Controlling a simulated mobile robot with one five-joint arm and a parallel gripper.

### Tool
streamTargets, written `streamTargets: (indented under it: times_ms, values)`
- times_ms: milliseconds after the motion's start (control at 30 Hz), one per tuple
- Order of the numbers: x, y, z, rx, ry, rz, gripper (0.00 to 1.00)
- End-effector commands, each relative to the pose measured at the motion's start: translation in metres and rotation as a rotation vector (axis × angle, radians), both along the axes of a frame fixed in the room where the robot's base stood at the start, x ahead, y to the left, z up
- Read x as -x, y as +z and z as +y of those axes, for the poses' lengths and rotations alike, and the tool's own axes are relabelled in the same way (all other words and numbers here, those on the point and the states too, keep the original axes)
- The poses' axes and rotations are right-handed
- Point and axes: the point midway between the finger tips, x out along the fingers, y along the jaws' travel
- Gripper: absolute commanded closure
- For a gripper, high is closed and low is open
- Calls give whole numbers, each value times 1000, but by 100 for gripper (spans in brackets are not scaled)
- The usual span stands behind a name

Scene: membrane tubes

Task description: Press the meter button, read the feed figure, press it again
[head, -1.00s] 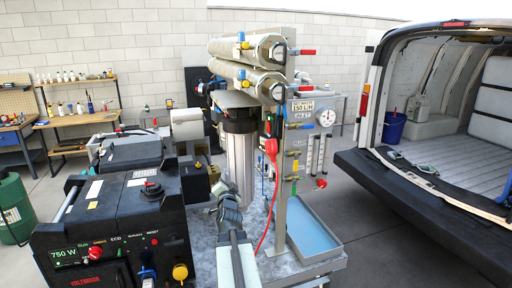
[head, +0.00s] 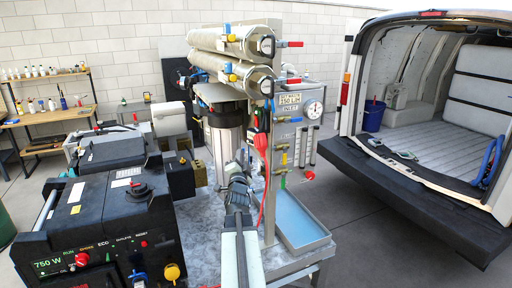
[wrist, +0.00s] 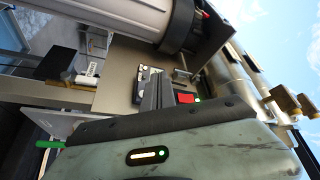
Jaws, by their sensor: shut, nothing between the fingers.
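My gripper (head: 241,158) reaches up in front of the filter rig's panel, and its tips are hard to make out there. In the wrist view my gripper (wrist: 155,85) is shut and empty, its fingers close to a flat grey panel. No meter display is clearly readable.
A round dial (head: 315,110), clear tubes (head: 305,146) and valves fill the rig's right side. Two horizontal membrane tubes (head: 232,40) run above. A blue tray (head: 298,220) lies below right. A black generator (head: 95,230) stands at left. An open van (head: 430,130) is at right.

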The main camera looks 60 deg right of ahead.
Motion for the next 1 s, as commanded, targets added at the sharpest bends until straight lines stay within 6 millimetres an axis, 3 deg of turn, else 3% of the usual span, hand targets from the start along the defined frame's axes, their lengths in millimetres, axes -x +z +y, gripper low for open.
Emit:
streamTargets:
  times_ms: [200,400,1000]
  values:
    - [7,0,-34,0,-1,1,100]
    - [13,0,-55,0,1,0,100]
    - [15,0,-62,-1,3,0,100]
